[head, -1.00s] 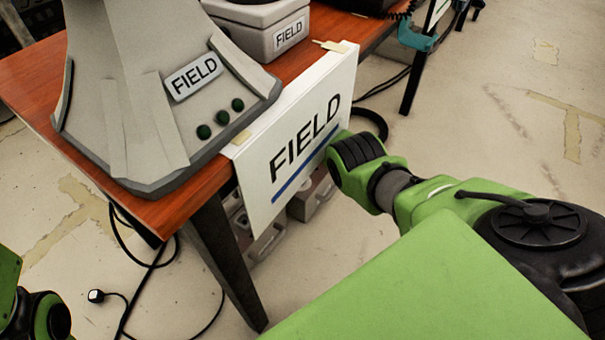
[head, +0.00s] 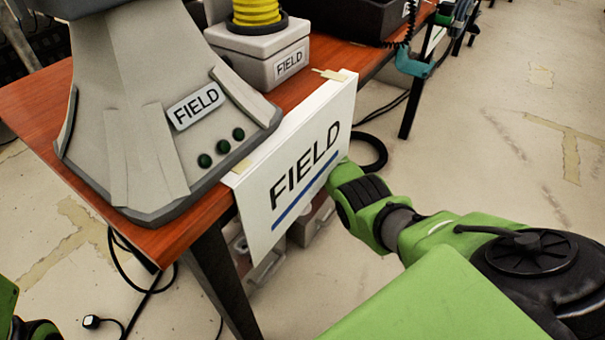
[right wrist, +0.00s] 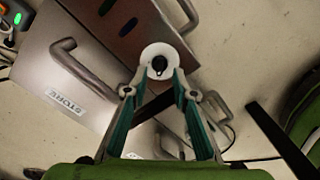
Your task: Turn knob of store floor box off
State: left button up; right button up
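The store floor box (right wrist: 95,65) is a grey box with a "STORE" label (right wrist: 68,102) in the right wrist view. Its knob (right wrist: 158,64) is small and black on a round white disc, with a tiny light mark near its lower edge. My right gripper (right wrist: 160,88) is open. Its two teal-padded fingers slant in toward the lower left and lower right of the disc; I cannot tell whether they touch it. In the head view my right arm (head: 375,205) reaches behind the hanging FIELD sign, which hides the gripper. My left gripper is not in view.
The white FIELD sign (head: 300,170) hangs from the red-brown table (head: 30,115). Grey boxes (head: 305,228) are partly seen under it. Metal handles (right wrist: 90,70) stand out around the knob. Black cables (head: 150,285) lie on the floor, which is clear at right.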

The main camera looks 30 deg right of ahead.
notch_tip(320, 180, up, 8)
jog(key=shift+f, duration=0.1)
dwell(0.7)
